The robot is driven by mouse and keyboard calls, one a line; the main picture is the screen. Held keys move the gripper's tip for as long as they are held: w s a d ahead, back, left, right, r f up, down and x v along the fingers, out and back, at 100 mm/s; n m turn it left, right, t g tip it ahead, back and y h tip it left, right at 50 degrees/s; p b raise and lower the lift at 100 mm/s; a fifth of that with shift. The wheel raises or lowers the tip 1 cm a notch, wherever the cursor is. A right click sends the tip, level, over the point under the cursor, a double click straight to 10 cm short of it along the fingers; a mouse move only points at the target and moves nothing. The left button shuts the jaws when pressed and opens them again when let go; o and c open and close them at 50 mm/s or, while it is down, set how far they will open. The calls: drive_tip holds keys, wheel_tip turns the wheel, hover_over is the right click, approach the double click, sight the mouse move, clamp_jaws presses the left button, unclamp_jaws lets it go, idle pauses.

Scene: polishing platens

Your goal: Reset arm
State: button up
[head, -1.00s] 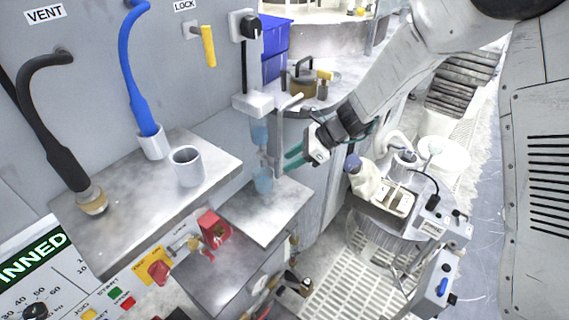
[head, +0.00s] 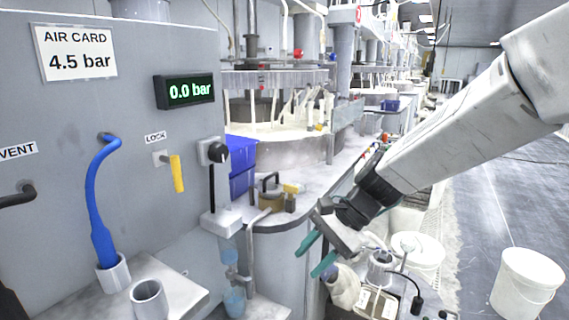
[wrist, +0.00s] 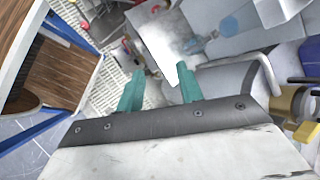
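My arm reaches in from the right in the head view. My gripper (head: 315,257) has two teal fingers, spread apart with nothing visible between them. It hangs in the air in front of the round grey machine body, to the right of the filter bowls. The wrist view also shows the gripper (wrist: 157,88), its fingers apart and a grey bench top beyond them. The fingers do not appear to touch anything.
A grey panel with a blue hose (head: 103,200), a yellow lever (head: 177,173) and a 0.0 bar display (head: 186,91) stands at left. Blue bins (head: 241,165) and a brass padlock-like item (head: 271,195) sit behind the gripper. A white bucket (head: 527,281) stands on the floor at right.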

drive_tip(key=s+d+r+n+t+h, duration=0.1)
drive_tip(key=s+d+r+n+h, duration=0.2)
drive_tip(key=s+d, duration=0.7)
drive_tip(key=s+d+r+n+t+h, duration=0.1)
drive_tip(key=s+d+r+n+h, duration=0.3)
drive_tip(key=s+d, duration=0.7)
drive_tip(key=shift+s+n, duration=0.45)
drive_tip(key=shift+n, duration=0.75)
drive_tip(key=shift+c, duration=0.4)
idle(0.5)
